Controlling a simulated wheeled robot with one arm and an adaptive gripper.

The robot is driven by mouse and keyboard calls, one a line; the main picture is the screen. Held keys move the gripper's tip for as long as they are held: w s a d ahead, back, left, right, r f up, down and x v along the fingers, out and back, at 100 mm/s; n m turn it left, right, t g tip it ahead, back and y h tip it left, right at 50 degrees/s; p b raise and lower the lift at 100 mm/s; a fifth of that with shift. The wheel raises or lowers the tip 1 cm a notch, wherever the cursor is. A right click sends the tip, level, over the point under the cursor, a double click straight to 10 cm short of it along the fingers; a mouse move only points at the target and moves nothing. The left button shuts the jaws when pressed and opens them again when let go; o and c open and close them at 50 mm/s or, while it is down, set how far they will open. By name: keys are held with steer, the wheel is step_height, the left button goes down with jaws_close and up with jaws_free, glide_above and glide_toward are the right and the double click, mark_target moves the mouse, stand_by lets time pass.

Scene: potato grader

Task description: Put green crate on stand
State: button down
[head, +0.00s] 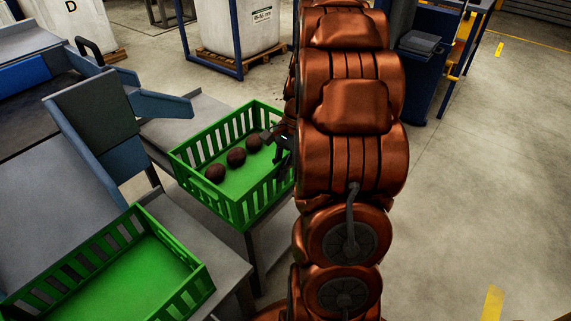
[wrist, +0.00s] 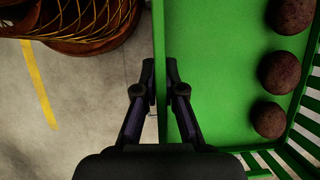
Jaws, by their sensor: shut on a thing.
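A green crate (head: 240,183) with slatted walls holds three brown potatoes (head: 236,157) in a row on its floor. It is at the end of a grey surface (head: 185,127); I cannot tell whether it rests there or hangs just above. My gripper (head: 279,137) is at the crate's right wall, partly hidden by my arm. In the wrist view my gripper (wrist: 165,92) has one finger on each side of the wall, shut on it. The crate floor (wrist: 215,65) and the potatoes (wrist: 279,72) also show there. I cannot tell which surface is the stand.
A second green crate (head: 125,275), empty where visible, sits at the front left. Blue-grey machine parts (head: 95,115) stand at the left. A white big bag (head: 238,28) in a blue frame is behind. A blue cabinet (head: 415,80) stands at the back right. The floor at right is clear.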

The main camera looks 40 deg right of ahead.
steer(key=shift+w+d+f+b, duration=0.15)
steer(key=shift+w+d, duration=0.55)
steer(key=shift+d, duration=0.35)
steer(key=shift+w+d+f+b, duration=0.1)
steer(key=shift+w+d+b, duration=0.1)
steer(key=shift+w+d, duration=0.65)
steer(key=shift+w+d+f+b, duration=0.15)
steer(key=shift+w+d, duration=0.4)
steer(key=shift+d, duration=0.65)
steer(key=shift+f+b, duration=0.5)
steer(key=shift+f, duration=1.25)
steer(key=c, duration=1.3)
jaws_free()
steer(key=shift+f, duration=0.1)
